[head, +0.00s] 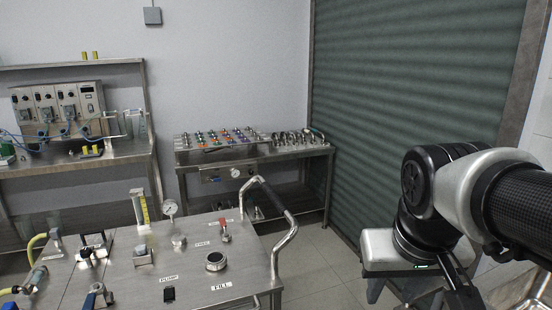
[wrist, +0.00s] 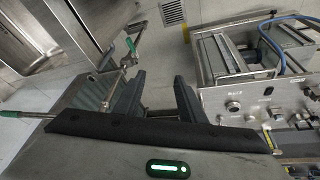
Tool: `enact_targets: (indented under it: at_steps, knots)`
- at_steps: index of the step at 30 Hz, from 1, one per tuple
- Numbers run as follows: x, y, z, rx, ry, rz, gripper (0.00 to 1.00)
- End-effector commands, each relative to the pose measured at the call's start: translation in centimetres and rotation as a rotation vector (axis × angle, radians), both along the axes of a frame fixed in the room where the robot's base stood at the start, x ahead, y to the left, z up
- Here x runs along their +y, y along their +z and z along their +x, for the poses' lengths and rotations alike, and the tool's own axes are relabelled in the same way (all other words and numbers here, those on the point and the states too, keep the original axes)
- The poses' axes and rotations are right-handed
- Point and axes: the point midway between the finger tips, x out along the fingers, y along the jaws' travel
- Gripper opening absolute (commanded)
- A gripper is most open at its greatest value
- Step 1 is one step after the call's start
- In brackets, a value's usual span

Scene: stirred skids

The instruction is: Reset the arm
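My arm reaches in from the right side of the head view, bent with its wrist low at the right. My gripper (head: 462,292) hangs beyond the right end of the skid, cut off by the bottom edge. In the wrist view my gripper (wrist: 160,84) has two dark fingers standing apart, with nothing seen held between them.
The steel skid (head: 205,262) carries a gauge (head: 171,208), knobs and a bent handle (head: 275,205). Behind are a parts bench (head: 250,152) and a left workbench (head: 85,157). A green shutter (head: 410,80) stands behind my arm. The wrist view shows a metal panel (wrist: 250,105) at right.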

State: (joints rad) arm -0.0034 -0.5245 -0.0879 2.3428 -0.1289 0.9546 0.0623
Motion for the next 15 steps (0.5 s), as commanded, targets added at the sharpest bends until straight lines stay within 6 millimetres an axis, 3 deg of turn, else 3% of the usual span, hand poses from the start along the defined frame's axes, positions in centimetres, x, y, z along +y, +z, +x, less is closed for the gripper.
enact_targets:
  at_steps: [8, 10, 15]
  knots:
    - [5.0, -2.0, -3.8, -0.129, 0.103, 0.051, 0.37]
    - [5.0, 0.8, -3.7, -0.128, 0.105, 0.053, 0.37]
    - [5.0, 4.3, -3.7, -0.124, 0.104, 0.052, 0.37]
